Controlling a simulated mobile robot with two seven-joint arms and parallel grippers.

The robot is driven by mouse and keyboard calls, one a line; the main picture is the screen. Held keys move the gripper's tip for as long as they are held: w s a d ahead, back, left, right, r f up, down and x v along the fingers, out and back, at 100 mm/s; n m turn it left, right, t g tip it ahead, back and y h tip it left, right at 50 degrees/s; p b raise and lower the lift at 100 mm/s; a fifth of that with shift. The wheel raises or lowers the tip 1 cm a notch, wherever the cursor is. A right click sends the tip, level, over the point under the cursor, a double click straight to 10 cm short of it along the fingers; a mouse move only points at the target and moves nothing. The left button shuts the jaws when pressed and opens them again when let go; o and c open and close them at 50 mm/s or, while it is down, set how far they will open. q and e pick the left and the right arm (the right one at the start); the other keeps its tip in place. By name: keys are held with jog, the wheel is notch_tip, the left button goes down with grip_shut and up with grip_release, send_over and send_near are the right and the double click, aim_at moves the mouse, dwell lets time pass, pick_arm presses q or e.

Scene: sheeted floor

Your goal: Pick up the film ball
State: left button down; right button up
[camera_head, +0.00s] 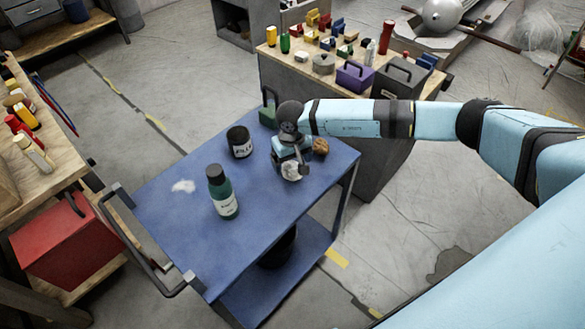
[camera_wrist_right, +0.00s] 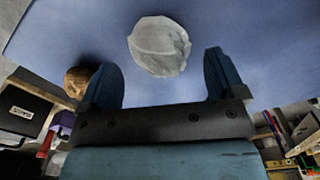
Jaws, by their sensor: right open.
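The film ball (camera_head: 291,171) is a crumpled whitish ball on the blue cart top. In the right wrist view the film ball (camera_wrist_right: 159,46) lies just ahead of and between my two fingers. My right gripper (camera_head: 289,162) reaches down over the cart beside the ball. In the right wrist view my right gripper (camera_wrist_right: 163,78) is open, with a wide empty gap between its fingers. The ball's upper part is partly hidden by the gripper in the head view. My left gripper is not in view.
On the blue cart (camera_head: 165,215) stand a green bottle (camera_head: 222,192) and a black jar (camera_head: 240,142). A brown lump (camera_head: 320,146) lies right of the gripper, and a white scrap (camera_head: 184,186) lies at left. A cluttered workbench (camera_head: 430,88) stands behind.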

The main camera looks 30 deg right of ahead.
aim_at(291, 163)
jog(key=shift+f, duration=1.75)
jog(key=c, duration=1)
jog(key=shift+r, duration=0.15)
